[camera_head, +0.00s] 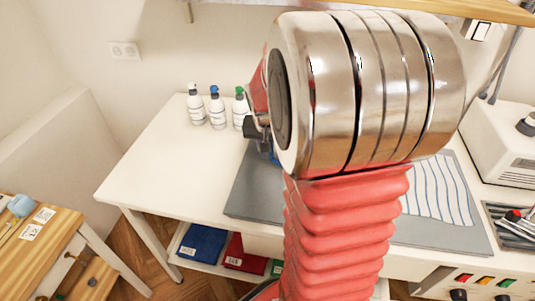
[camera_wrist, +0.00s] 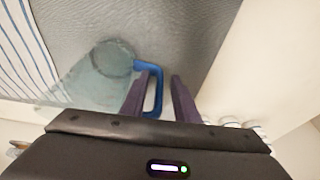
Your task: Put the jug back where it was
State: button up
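The jug (camera_wrist: 92,75) is see-through with a blue handle (camera_wrist: 158,92). In the wrist view it is left of my gripper (camera_wrist: 161,76), over the grey mat (camera_wrist: 175,25). My two purple fingers are apart, with part of the handle in the gap, nearer the left finger. I cannot tell whether a finger touches it. In the head view my gripper (camera_head: 258,130) shows partly at the left of my wrist, with a bit of blue (camera_head: 268,150) below it. My arm hides most of the jug there.
The white table (camera_head: 150,165) has free room at its left. Three white bottles (camera_head: 216,110) stand at its back edge, close to my gripper. Blue-striped cloth (camera_head: 435,195) lies on the mat. A white machine (camera_head: 500,145) and a tray of tools (camera_head: 512,222) are at the right.

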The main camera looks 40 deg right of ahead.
jog(key=v, duration=1.2)
dwell(0.3)
jog(key=s+a+n+t+y, duration=0.1)
jog(key=s+a+n, duration=0.2)
jog(key=a, duration=0.4)
jog(key=s+a+r+n+t+y, duration=0.1)
jog(key=s+a+n, duration=0.2)
jog(key=a, duration=0.5)
jog(key=s+a+n+t, duration=0.1)
jog(key=s+a+n, duration=0.3)
jog(key=a, duration=0.4)
jog(key=shift+s+a+r+y, duration=0.2)
jog(key=shift+s+y, duration=0.2)
jog(key=shift+s, duration=0.15)
